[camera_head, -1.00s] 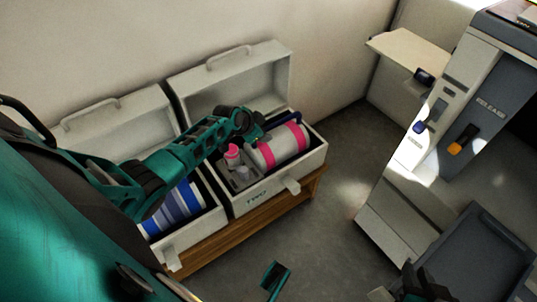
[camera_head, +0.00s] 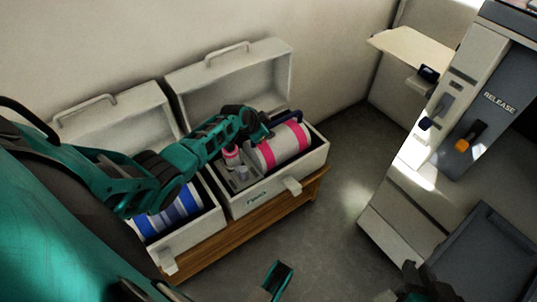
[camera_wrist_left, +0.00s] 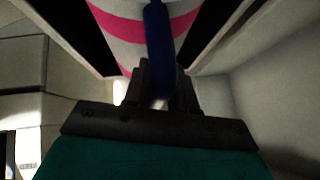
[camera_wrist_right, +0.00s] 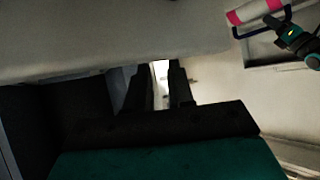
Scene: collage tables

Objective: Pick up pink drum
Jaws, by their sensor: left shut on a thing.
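The pink drum (camera_head: 283,147), a white cylinder with pink bands, lies on its side in the right-hand open case in the head view. It also shows at the top of the left wrist view (camera_wrist_left: 125,22) and the right wrist view (camera_wrist_right: 250,12). My left gripper (camera_wrist_left: 162,75) is shut on the drum's dark blue handle (camera_wrist_left: 157,40). The drum still sits within the case. My right gripper (camera_wrist_right: 160,75) is open and empty, well away from the drum; in the head view its dark end (camera_head: 418,280) is at the lower right.
The case marked TWO (camera_head: 270,195) also holds a small pink-and-white bottle (camera_head: 231,157). Another open case (camera_head: 195,238) holds a blue-striped drum (camera_head: 170,222). Both stand on a wooden bench (camera_head: 240,238). A grey machine (camera_head: 400,195) stands at right; floor between is clear.

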